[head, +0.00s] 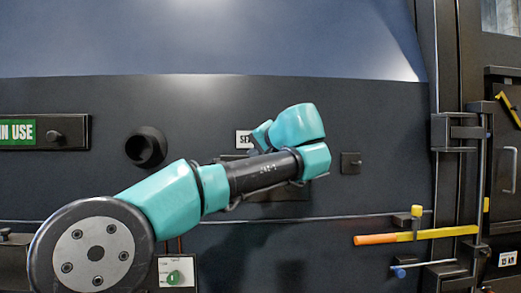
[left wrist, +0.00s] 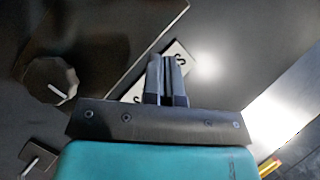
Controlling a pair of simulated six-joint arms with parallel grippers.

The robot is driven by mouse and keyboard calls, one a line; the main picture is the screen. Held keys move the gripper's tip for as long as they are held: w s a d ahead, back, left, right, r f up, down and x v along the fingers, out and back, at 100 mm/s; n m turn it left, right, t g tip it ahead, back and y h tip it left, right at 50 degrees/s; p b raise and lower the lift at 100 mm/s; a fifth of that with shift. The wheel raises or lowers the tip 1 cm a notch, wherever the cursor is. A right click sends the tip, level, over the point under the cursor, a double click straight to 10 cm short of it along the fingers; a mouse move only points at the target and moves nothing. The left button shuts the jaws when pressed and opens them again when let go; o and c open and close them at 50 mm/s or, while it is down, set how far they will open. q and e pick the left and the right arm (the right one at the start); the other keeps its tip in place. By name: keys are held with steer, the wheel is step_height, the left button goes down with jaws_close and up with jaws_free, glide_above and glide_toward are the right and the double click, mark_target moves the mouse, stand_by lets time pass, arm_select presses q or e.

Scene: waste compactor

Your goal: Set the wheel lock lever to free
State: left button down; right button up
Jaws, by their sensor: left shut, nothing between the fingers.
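No lever in view carries a readable wheel lock label, so I cannot tell for certain which one it is. A long yellow lever with an orange grip (head: 375,239) lies nearly level at the lower right in the head view. A small blue-handled lever (head: 399,272) sits just below it. My left gripper (left wrist: 167,62) shows in the left wrist view with its two dark fingers together and empty, in front of a white label marked with an S (left wrist: 183,58). In the head view its fingers are hidden behind my teal wrist. My right gripper is not in view.
A dark round knob with a pale pointer (left wrist: 52,84) is left of the fingers. The dark panel holds a black round fitting (head: 146,147), a small square plate with a knob (head: 351,163), a green switch (head: 175,277) and a green "IN USE" sign (head: 17,132). A door frame stands right.

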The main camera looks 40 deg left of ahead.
arm_select(q)
steer(key=a+f, duration=0.4)
steer(key=a, duration=0.4)
steer(key=shift+s, duration=0.35)
steer(key=shift+d, duration=0.1)
